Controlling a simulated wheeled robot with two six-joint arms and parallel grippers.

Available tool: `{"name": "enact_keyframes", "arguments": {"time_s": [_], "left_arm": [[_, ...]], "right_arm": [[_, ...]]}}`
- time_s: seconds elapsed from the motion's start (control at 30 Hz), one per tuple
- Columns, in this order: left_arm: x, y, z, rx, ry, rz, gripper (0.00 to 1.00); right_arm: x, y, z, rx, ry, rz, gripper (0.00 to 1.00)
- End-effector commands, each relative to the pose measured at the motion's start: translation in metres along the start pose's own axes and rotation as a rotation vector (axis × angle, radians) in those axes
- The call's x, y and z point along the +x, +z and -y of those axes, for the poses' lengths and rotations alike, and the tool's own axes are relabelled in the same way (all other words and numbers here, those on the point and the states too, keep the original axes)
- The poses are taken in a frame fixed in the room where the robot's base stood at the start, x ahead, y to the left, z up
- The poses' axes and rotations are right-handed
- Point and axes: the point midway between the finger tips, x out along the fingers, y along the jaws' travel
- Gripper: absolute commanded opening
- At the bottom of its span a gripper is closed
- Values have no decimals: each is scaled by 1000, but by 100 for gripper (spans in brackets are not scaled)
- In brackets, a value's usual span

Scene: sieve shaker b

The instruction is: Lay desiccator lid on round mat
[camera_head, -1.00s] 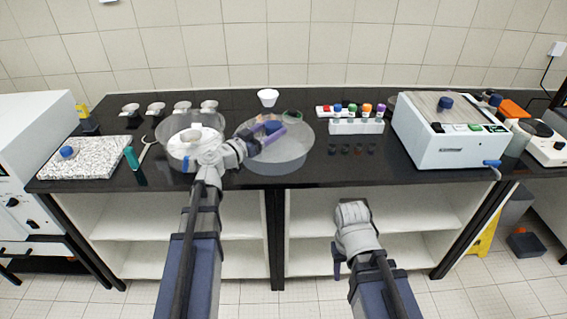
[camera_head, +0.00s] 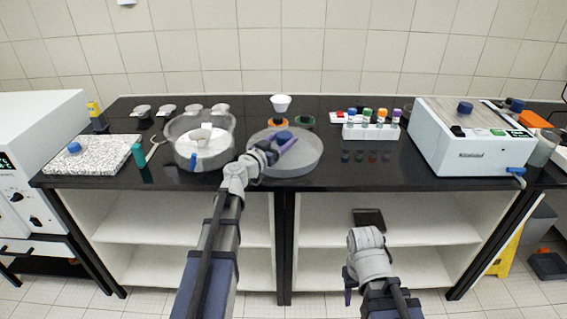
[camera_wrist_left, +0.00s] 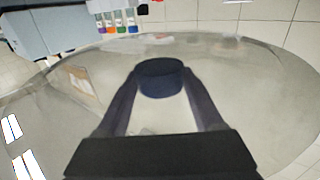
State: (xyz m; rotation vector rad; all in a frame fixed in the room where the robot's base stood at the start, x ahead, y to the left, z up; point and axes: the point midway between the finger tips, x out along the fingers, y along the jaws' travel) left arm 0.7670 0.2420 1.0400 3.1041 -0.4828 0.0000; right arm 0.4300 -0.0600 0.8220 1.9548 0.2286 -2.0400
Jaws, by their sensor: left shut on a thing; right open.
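The clear desiccator lid (camera_head: 308,160) is over the round grey mat (camera_head: 285,173) in the head view; I cannot tell if a thin gap remains between them. Its dark blue knob (camera_head: 284,135) is between the purple-tinted fingers of my left gripper (camera_head: 286,145), shut on it. In the left wrist view the knob (camera_wrist_left: 160,77) sits between both fingertips, with the clear dome (camera_wrist_left: 240,75) spread around it. The mat is mostly seen through the lid. My right gripper (camera_head: 348,287) is open and empty, low in front of the shelves.
The open desiccator bowl (camera_head: 178,133) with a white plate stands left of the mat. A white funnel (camera_head: 281,102) stands behind it. A vial rack (camera_head: 371,132) and a white shaker box (camera_head: 470,145) are to the right. A speckled slab (camera_head: 92,158) lies at the left.

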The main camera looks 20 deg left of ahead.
Motion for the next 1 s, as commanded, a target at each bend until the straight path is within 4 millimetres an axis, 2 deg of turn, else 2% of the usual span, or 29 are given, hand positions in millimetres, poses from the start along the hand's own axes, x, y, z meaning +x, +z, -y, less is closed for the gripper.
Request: {"name": "enact_keyframes", "arguments": {"time_s": [0.03, 0.3, 0.63, 0.9, 1.0], "left_arm": [[0, 11, 0, -1, 0, -1, 0], [0, 52, 0, -1, 1, -1, 0], [0, 59, 0, -1, 1, -1, 0], [0, 91, 0, -1, 1, -1, 0], [0, 95, 0, -1, 1, -1, 0]], "right_arm": [[11, -1, 1, 0, 0, 0, 50], [52, -3, 5, -1, 0, 0, 50], [59, -4, 6, -1, 0, 0, 50], [90, -5, 9, -1, 0, 0, 50], [95, -6, 9, -1, 0, 0, 50]]}}
